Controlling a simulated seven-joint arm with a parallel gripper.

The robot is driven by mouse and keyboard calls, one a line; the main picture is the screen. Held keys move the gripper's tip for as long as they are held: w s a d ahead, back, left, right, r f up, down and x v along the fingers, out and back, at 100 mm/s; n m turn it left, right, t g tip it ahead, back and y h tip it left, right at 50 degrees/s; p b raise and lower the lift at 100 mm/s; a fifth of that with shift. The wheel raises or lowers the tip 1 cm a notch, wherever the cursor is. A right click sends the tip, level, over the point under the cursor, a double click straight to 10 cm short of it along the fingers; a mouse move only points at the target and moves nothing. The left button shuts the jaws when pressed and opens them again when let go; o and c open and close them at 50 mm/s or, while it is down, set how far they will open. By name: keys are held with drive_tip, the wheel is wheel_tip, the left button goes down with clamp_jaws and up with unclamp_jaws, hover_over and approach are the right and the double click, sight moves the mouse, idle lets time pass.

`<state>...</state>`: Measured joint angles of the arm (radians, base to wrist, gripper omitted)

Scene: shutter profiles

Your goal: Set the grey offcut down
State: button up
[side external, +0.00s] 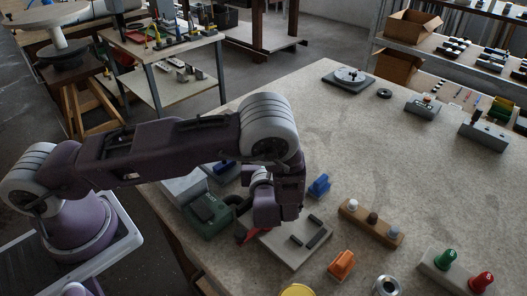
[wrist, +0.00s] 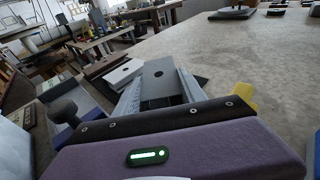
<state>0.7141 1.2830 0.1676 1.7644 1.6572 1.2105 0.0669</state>
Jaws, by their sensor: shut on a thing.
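My gripper (side external: 270,222) points down over the near part of the bench, at the back left of a pale grey board (side external: 293,252). In the wrist view a grey piece (wrist: 162,82), which looks like the grey offcut, sits between the light ribbed sides of my gripper (wrist: 160,100), and the jaws are shut on it. In the side view my wrist hides the held piece. I cannot tell whether its underside touches anything. The board carries dark short strips (side external: 316,239).
A red piece (side external: 248,236) and a dark green case (side external: 208,215) lie left of my gripper. A blue block (side external: 319,185), a wooden peg block (side external: 371,222) and an orange block (side external: 341,265) stand to the right. The bench's middle is clear.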

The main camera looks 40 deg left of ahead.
wheel_tip(320, 180, down, 2)
drive_tip(key=shift+s+f, duration=0.1)
drive_tip(key=shift+f, duration=0.15)
drive_tip(key=o, duration=1.6)
drive_tip(key=v, duration=0.2)
drive_tip(key=r+v, duration=0.1)
drive_tip(key=v, duration=0.2)
drive_tip(key=r+v, duration=0.1)
drive_tip(key=v, duration=0.2)
drive_tip(key=shift+d, duration=0.1)
drive_tip(key=s+a+r+n+g+h, duration=0.1)
drive_tip(key=s+a+r+n+g, duration=0.4)
drive_tip(key=r+n, duration=0.2)
drive_tip(key=s+a+r+n+g+h, duration=0.1)
drive_tip(key=s+a+r+n+g, duration=0.35)
drive_tip(key=s+r+n, duration=0.2)
drive_tip(key=s+d+r+n+t+h, duration=0.1)
drive_tip(key=s+d+r+n+h, duration=0.1)
drive_tip(key=s+r+n+h, duration=0.1)
drive_tip(key=s+d+r+n+t+h, duration=0.1)
drive_tip(key=s+d+r+n+h, duration=0.1)
drive_tip(key=s+r+n+h, duration=0.1)
drive_tip(key=s+d+r+n+t+h, duration=0.2)
drive_tip(key=s+r+n+h, duration=0.1)
drive_tip(key=s+n, duration=0.3)
drive_tip(key=shift+s+d+r+n, duration=0.1)
drive_tip(key=shift+d+r+n, duration=0.2)
drive_tip(key=shift+r+n, duration=0.4)
